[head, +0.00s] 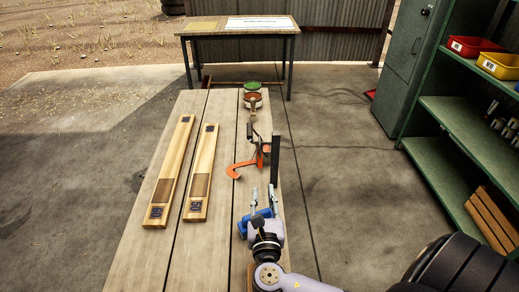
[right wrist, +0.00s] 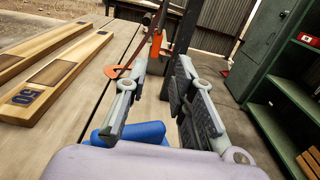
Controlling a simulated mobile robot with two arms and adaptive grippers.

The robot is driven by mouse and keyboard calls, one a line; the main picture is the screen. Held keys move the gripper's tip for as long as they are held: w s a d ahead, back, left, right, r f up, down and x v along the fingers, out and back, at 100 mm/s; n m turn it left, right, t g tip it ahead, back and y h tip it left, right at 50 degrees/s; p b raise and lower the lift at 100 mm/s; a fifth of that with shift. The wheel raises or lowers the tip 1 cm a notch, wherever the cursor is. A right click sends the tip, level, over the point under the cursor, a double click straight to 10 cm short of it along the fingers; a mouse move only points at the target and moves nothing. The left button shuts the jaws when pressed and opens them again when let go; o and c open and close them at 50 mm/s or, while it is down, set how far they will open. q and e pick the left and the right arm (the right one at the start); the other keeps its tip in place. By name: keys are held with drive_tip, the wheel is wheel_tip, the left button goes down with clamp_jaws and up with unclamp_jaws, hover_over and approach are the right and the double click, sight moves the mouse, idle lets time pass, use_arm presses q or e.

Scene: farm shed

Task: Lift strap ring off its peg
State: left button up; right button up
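An orange curved piece (head: 238,168) lies on the bench, with an orange upright part (head: 264,150) beside it; I cannot tell which part is the strap ring. The right wrist view also shows the orange upright part (right wrist: 157,43) beyond the fingers. A black post (head: 275,160), perhaps the peg, stands just right of it. My right gripper (head: 264,190) is on the near side of these, its fingers apart and pointing away from me. In the right wrist view the gap between its fingers (right wrist: 160,82) is empty. My left gripper is not in view.
Two wooden boards (head: 172,172) (head: 201,172) lie on the left of the plank bench (head: 140,245). Pots (head: 252,100) stand at its far end. A blue part (head: 243,227) sits beside my right gripper. A green shelf (head: 455,115) stands at the right.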

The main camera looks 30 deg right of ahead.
approach(260, 159)
drive_tip(key=p+x, duration=0.1)
drive_tip(key=x, duration=0.4)
drive_tip(key=shift+d, duration=0.25)
drive_tip(key=shift+w+d, duration=0.25)
drive_tip(key=shift+w, duration=0.15)
drive_tip(key=shift+w+d+r, duration=0.1)
drive_tip(key=shift+w+d, duration=0.05)
drive_tip(key=shift+w, duration=0.2)
drive_tip(key=x, duration=0.4)
drive_tip(key=shift+w+f+p, duration=0.2)
drive_tip(key=shift+p, duration=0.15)
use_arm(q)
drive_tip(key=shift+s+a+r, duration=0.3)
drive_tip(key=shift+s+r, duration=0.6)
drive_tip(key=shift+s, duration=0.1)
use_arm(e)
drive_tip(key=shift+c, duration=0.5)
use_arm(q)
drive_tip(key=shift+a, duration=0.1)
use_arm(e)
clamp_jaws()
